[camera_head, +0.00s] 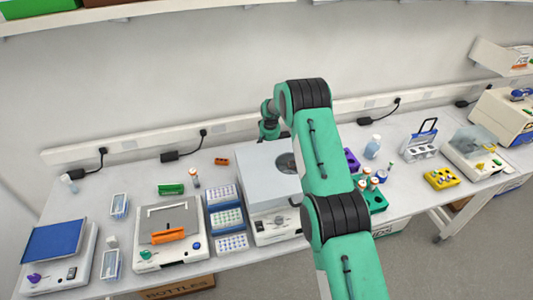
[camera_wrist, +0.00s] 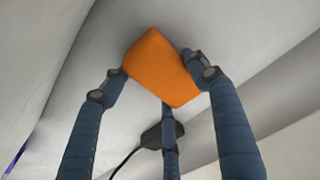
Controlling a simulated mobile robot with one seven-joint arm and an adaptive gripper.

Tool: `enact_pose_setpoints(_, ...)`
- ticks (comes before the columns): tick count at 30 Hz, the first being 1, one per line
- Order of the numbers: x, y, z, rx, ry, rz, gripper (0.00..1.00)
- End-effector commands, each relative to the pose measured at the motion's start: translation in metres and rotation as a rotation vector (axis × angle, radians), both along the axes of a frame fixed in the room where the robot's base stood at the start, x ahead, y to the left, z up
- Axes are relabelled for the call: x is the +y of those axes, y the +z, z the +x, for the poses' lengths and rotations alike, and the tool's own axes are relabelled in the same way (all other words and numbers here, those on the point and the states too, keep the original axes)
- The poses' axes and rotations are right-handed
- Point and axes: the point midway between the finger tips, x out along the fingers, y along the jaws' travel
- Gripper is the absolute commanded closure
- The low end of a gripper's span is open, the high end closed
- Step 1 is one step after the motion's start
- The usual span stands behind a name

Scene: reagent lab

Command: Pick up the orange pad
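In the wrist view the orange pad (camera_wrist: 160,68) is a small block with rounded edges. My gripper (camera_wrist: 157,70) is closed around it: the left and right fingers meet its sides, and the pad hides the tip of the thinner middle finger. Pale surfaces show behind the pad. In the head view my green arm reaches toward the back wall and its wrist end (camera_head: 268,130) is behind the grey boxy machine (camera_head: 265,172). The fingers and the held pad cannot be made out there.
A small orange piece (camera_head: 221,160) lies on the bench at the back. An orange holder (camera_head: 168,236) sits on a white device. Blue-and-white racks (camera_head: 226,218) stand left of the grey machine. A black adapter (camera_head: 171,156) with a cable lies near the wall.

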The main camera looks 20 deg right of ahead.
Motion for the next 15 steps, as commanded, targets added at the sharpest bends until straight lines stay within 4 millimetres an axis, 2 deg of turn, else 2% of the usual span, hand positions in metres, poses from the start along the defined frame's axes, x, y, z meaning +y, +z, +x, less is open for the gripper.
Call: enact_pose_setpoints(15,0.0001,0.0035,0.0003,-0.001,0.0,0.0,0.67)
